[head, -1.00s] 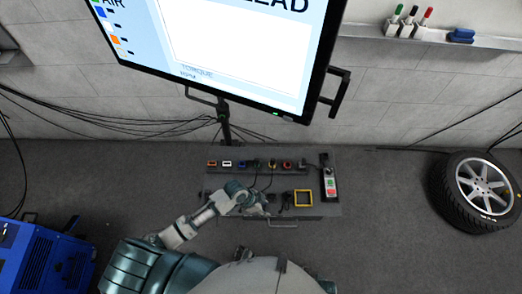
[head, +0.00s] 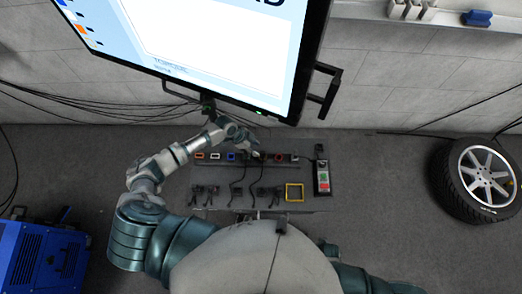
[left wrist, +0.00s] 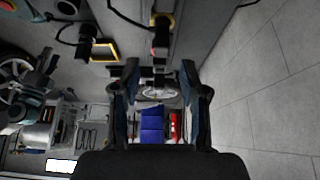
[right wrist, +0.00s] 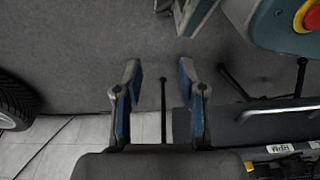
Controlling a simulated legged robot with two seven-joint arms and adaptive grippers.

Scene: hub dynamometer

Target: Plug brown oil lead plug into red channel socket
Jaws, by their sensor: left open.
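A row of coloured sockets runs along the back of the grey bench panel in the head view; the red socket (head: 278,157) is right of the middle. My left gripper (head: 252,148) is at the back of this row, just left of the red socket, and covers some sockets. In the left wrist view my left gripper (left wrist: 158,78) is open, and a black plug with a red band (left wrist: 160,46) stands just beyond its fingertips by a yellow-ringed socket (left wrist: 163,19). I cannot tell which plug is brown. My right gripper (right wrist: 160,78) is open and empty, away from the panel.
Several black plugs stand on the panel's front part, among them one pair (head: 205,195). A yellow frame (head: 294,192) and a pendant (head: 322,178) are at the right. Dark cables cross the panel. A large screen (head: 210,45) overhangs the back; a wheel (head: 481,179) lies right.

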